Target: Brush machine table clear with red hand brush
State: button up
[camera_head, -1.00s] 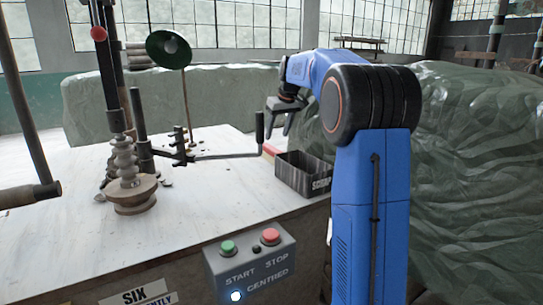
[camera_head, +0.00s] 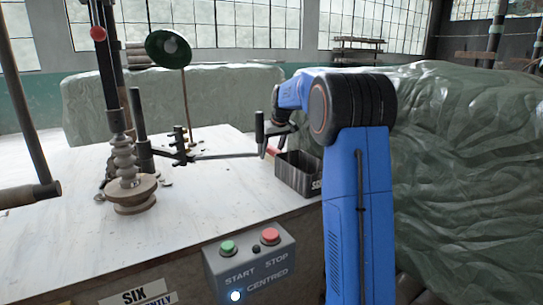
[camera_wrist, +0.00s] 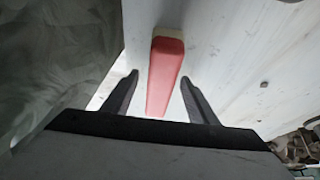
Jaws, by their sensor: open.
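The red hand brush (camera_wrist: 165,72) lies on the pale machine table (camera_wrist: 225,60) in the wrist view, with a cream part at its far end. It runs between the two dark fingers of my gripper (camera_wrist: 158,98), which are apart on either side of it. In the head view, my gripper (camera_head: 270,145) is over the table's far right part, and only a bit of the red brush (camera_head: 273,151) shows beside it. Clay trimmings (camera_head: 166,183) lie around the machine's round base on the table (camera_head: 75,225). Whether the fingers touch the brush cannot be told.
A dark open scrap box (camera_head: 298,178) stands at the table's right edge, close to my gripper. The clay machine (camera_head: 128,165), its horizontal arm (camera_head: 225,156) and a green lamp (camera_head: 169,48) stand on the table. A start/stop panel (camera_head: 250,262) is at the front edge. The table's front left is fairly clear.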

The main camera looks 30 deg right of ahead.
jog(key=c, duration=1.2)
